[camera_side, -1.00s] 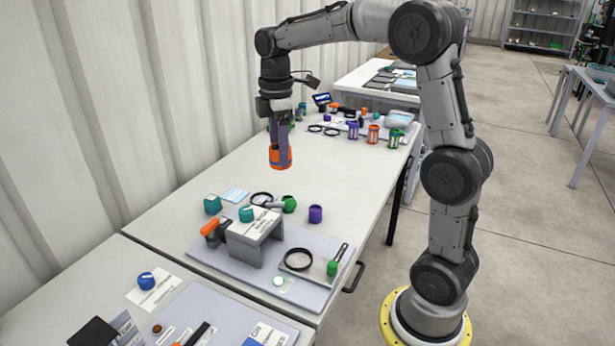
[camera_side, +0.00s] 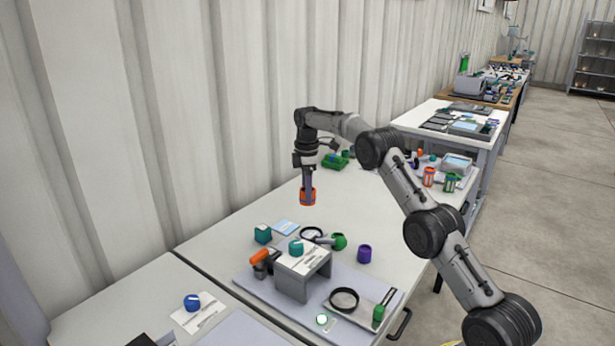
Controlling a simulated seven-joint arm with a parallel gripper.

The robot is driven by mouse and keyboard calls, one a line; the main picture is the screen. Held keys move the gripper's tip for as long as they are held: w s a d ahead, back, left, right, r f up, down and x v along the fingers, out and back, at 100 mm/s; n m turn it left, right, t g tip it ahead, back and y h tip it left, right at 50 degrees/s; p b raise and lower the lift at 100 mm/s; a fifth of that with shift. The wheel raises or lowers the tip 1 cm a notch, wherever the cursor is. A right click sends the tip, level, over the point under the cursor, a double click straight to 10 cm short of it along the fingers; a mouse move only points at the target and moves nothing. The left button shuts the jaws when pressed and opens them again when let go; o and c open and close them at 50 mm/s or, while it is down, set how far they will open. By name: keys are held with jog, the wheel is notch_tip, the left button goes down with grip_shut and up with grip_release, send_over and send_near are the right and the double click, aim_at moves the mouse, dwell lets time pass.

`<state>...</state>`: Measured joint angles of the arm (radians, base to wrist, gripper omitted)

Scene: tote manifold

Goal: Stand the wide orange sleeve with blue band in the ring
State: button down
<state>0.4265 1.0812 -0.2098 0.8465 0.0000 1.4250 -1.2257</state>
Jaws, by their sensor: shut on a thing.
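My gripper (camera_side: 308,188) points straight down and is shut on an orange sleeve (camera_side: 307,200). The sleeve hangs upright over the table, behind the grey stand; its blue band is not clear at this size. I cannot tell which ring the task means. The sleeve is apart from both rings.
A grey stand (camera_side: 303,272) carries a teal cap. A teal pot (camera_side: 263,234), a purple cup (camera_side: 364,254) and an orange-handled item (camera_side: 260,258) surround it. Orange (camera_side: 429,177) and green (camera_side: 450,182) sleeves stand at the far right. The wall runs along the left.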

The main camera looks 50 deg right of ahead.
jog(key=f, duration=0.2)
jog(key=d+f, duration=0.1)
jog(key=f, duration=0.1)
jog(key=shift+s+f, duration=0.1)
jog(key=shift+s, duration=0.25)
jog(key=shift+f, duration=3.8)
jog(key=shift+c, duration=0.5)
grip_release()
